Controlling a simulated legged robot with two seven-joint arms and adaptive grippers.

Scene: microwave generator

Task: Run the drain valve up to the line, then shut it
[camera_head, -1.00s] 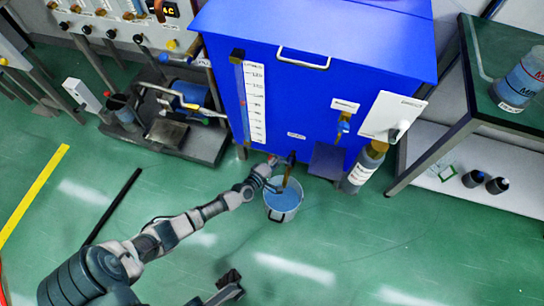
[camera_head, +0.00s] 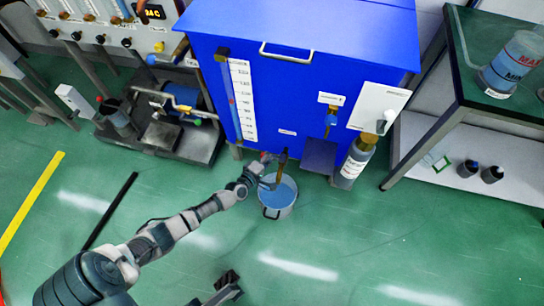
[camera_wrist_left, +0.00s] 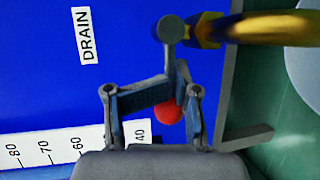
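The blue tank (camera_head: 290,80) has a brass drain valve (camera_head: 280,168) low on its front, which also shows beside the DRAIN label in the left wrist view (camera_wrist_left: 225,30). A grey bucket (camera_head: 278,213) with blue liquid (camera_head: 283,193) stands under the outlet. I cannot make out a line on it. My left gripper (camera_head: 262,172) is at the valve. In the left wrist view its fingers (camera_wrist_left: 178,88) lie around a grey bar and a red knob (camera_wrist_left: 168,112); grip contact is unclear. My right gripper (camera_head: 229,283) is low in the head view, away from the valve, its fingers unclear.
A white scale (camera_head: 242,100) runs up the tank front. A dark bottle (camera_head: 352,165) stands right of the bucket. A pump unit (camera_head: 175,120) stands left and a green-topped bench (camera_head: 490,90) right. The green floor in front is clear.

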